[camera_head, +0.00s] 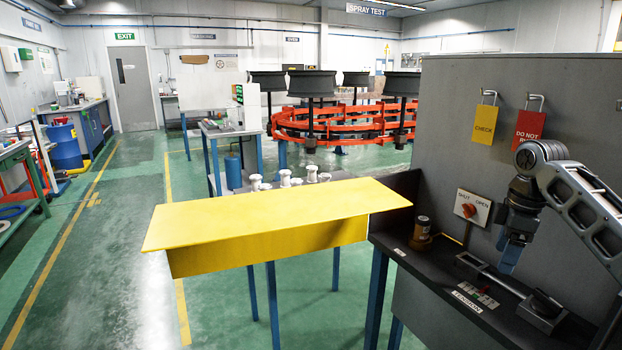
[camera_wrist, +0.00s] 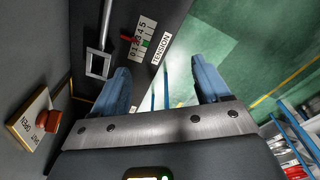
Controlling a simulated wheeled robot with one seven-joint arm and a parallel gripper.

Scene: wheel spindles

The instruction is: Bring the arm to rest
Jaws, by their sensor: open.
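My gripper (camera_head: 512,250) hangs from my arm at the right of the head view, above the black bench top (camera_head: 455,262) and in front of the grey panel (camera_head: 440,130). In the wrist view its two blue fingers stand wide apart, and the gripper (camera_wrist: 165,85) is open with nothing between the fingers. Beyond the fingers the wrist view shows the bench edge and the green floor. The fingers appear clear of the bench, though the exact height is hard to tell.
Near my gripper are a SHUT/OPEN plate with an orange knob (camera_head: 468,210), a brown cylinder (camera_head: 422,228), a TENSION scale (camera_head: 475,297) and a metal lever (camera_head: 497,275). Yellow CHECK (camera_head: 484,124) and red (camera_head: 529,130) tags hang above. A yellow board (camera_head: 280,215) lies left.

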